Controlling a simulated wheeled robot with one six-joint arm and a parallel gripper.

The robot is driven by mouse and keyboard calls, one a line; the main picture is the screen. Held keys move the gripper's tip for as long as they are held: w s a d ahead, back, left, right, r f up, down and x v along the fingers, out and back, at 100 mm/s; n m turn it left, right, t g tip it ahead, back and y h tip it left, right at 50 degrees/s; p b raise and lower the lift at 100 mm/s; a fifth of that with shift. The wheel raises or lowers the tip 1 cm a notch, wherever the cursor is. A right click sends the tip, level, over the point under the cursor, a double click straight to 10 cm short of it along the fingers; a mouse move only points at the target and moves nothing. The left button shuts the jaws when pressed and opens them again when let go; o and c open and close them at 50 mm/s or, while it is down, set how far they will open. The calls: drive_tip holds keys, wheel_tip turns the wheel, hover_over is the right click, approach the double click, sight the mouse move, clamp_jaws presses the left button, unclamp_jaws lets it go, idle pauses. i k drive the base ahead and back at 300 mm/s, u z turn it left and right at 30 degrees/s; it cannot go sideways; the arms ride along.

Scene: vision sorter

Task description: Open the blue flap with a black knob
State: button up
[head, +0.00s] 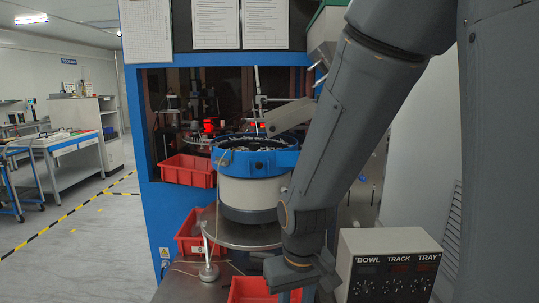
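A round bowl feeder (252,192) with a white body and a blue rim (230,160) stands at the centre. A small black spot, possibly a knob (259,165), shows on the front of the blue rim; I cannot tell whether this part is a flap. A small blue patch (296,297) shows at the bottom edge, below my wrist, too little of it to identify. My arm reaches down from the upper right, its wrist in front of the machine at the bottom centre.
A red bin (187,170) hangs left of the bowl, another (190,236) sits lower, and a third (252,291) is at the bottom beside my wrist. A control box (392,265) labelled bowl, track and tray stands at the right. Open floor (95,235) lies left.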

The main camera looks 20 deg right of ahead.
sight(257, 166)
drive_tip(key=z, duration=2.8)
drive_tip(key=k, duration=0.75)
drive_tip(key=u, duration=1.65)
